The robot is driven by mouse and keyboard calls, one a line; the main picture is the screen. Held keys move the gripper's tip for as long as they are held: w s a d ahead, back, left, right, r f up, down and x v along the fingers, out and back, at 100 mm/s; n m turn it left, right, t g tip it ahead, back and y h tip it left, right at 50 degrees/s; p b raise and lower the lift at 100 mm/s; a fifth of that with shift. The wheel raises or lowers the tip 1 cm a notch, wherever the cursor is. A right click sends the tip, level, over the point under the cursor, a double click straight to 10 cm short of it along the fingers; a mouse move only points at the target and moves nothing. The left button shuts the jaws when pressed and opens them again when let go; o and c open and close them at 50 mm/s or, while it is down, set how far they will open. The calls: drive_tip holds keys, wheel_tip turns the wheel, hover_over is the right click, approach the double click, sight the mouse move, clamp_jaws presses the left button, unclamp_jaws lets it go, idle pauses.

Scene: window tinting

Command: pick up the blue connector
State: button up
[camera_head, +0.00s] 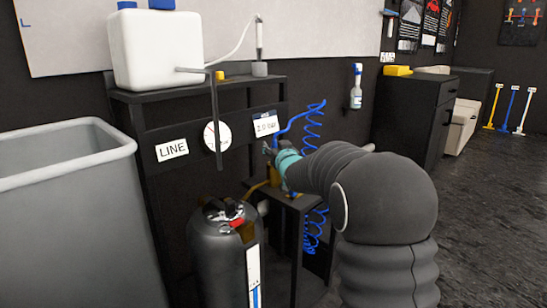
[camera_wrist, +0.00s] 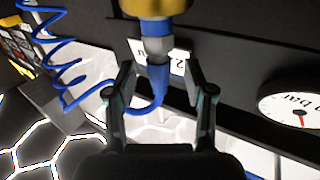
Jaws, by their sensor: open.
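The blue connector (camera_wrist: 157,77) shows in the wrist view, below a grey collar and a brass-yellow fitting (camera_wrist: 155,8). A blue hose curves away from its lower end. My gripper (camera_wrist: 159,65) is open, with one finger on each side of the connector and visible gaps between. In the head view my gripper (camera_head: 272,150) is at the black stand, below the white label card. The connector cannot be made out clearly there, but the blue hose (camera_head: 291,122) rises beside the gripper.
The coiled blue hose (camera_head: 313,220) hangs right of the stand and passes behind my arm. A dark tank (camera_head: 222,262) stands below the gripper. A round gauge (camera_wrist: 292,108) is close on the right in the wrist view. A grey bin (camera_head: 70,220) stands at left.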

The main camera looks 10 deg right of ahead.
drive_tip(key=shift+w, duration=0.4)
clamp_jaws()
drive_tip(key=shift+r, duration=0.1)
